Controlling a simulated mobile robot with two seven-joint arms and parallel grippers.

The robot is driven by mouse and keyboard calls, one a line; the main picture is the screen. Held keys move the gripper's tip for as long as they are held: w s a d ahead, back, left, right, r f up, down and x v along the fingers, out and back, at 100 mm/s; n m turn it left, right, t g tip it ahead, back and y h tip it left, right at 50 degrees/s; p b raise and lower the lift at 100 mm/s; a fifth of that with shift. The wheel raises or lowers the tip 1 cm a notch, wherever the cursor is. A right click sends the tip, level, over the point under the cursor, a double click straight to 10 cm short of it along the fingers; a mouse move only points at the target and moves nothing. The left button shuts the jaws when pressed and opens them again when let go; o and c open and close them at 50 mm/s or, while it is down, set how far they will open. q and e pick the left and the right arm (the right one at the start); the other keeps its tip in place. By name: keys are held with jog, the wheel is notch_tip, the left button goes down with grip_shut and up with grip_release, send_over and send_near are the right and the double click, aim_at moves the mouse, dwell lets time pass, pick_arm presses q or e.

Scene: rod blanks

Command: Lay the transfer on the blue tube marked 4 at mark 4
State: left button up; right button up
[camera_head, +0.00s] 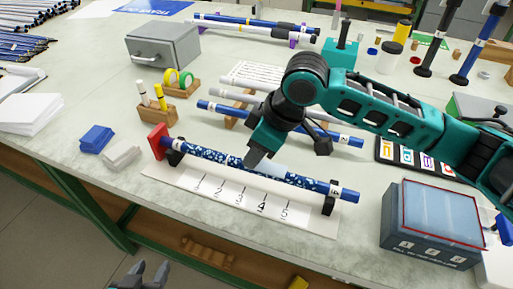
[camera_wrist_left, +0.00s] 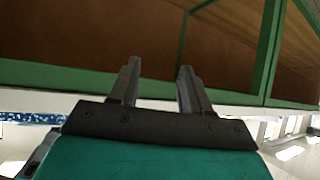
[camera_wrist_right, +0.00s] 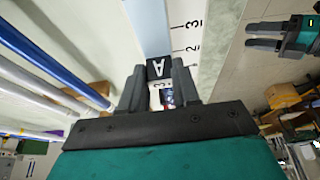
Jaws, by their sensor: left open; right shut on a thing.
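The blue tube (camera_head: 208,157) marked 4 near its right end lies across black supports, with a red stop at its left end. White-patterned areas cover parts of it. A white board (camera_head: 228,198) with marks 1 to 5 lies along its front. My right gripper (camera_head: 255,158) is over the tube's middle, near marks 3 and 4. I cannot tell whether the held thing touches the tube. My left gripper (camera_head: 140,276) is open and empty, off the table's front.
A blue box (camera_head: 425,238) stands at the front right. A blue block (camera_head: 96,138) and a white block (camera_head: 121,155) lie left of the supports. Other tubes (camera_head: 215,107) lie on a rack behind. A pen holder (camera_head: 152,113) and grey box (camera_head: 163,45) stand behind left.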

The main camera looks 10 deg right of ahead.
jog(key=shift+s+f, duration=0.1)
jog(key=shift+f, duration=0.05)
dwell(0.5)
jog(key=shift+r+p, duration=0.75)
jog(key=shift+p, duration=0.2)
notch_tip(320, 180, up, 2)
jog(key=p, duration=0.2)
jog(key=shift+p, duration=0.3)
jog(key=shift+r+p, duration=0.9)
jog(key=shift+p, duration=0.25)
pick_arm(q)
jog(key=shift+y, duration=0.4)
jog(key=shift+s+a+r+p, duration=0.15)
jog(key=shift+s+a+r, duration=0.1)
jog(key=shift+r, duration=0.6)
jog(key=shift+s+a+r+p, duration=0.15)
jog(key=shift+a+r, duration=0.15)
jog(key=shift+r, duration=0.55)
jog(key=shift+s+a+r+p, duration=0.15)
jog(key=shift+s+a+r, duration=0.1)
jog(key=shift+r, duration=0.6)
pick_arm(e)
jog(key=shift+r, duration=0.95)
pick_arm(q)
jog(key=shift+w, duration=0.1)
